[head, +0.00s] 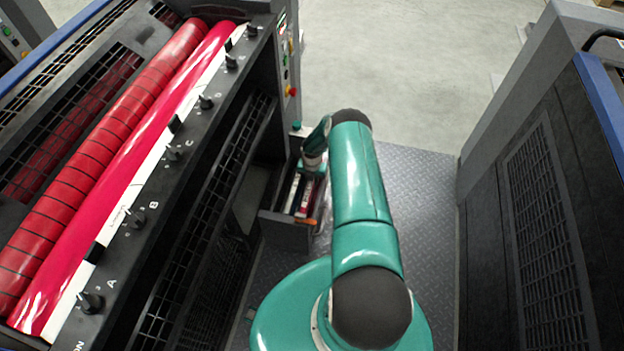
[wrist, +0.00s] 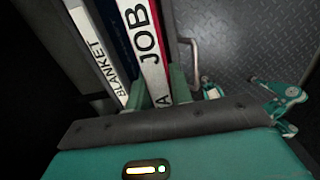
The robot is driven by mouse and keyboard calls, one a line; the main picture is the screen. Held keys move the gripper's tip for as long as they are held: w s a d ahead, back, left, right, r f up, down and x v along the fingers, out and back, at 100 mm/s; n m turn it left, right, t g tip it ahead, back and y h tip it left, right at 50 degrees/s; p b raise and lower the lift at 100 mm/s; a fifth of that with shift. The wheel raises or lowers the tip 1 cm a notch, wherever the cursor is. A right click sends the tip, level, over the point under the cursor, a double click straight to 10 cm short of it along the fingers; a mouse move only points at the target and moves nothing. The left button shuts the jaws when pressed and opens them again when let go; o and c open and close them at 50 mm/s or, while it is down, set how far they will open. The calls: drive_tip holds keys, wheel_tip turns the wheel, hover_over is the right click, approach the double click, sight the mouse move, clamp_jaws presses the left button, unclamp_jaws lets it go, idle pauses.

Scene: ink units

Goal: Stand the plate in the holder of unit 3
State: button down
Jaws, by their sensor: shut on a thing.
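A plate (wrist: 150,45) with a white edge lettered JOB A stands upright in the wrist view. My gripper (wrist: 160,92) has its two green fingers on either side of that edge, shut on it. The plate is in a dark open box (head: 284,222) low beside the left unit, where thin upright pieces show in the head view. My arm and gripper partly cover the box in the head view. No number marking unit 3 is readable.
The left unit (head: 140,190) has red rollers (head: 110,150) and a row of black knobs. A dark grilled unit (head: 545,190) stands at the right. Between them lies a metal tread floor (head: 425,200). Open pale floor (head: 400,60) lies beyond.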

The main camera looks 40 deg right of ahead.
drive_tip(key=c, duration=1.2)
unclamp_jaws()
drive_tip(key=shift+f, duration=0.1)
drive_tip(key=shift+o, duration=0.2)
wheel_tip(320, 180, up, 14)
drive_tip(key=shift+r, duration=2.45)
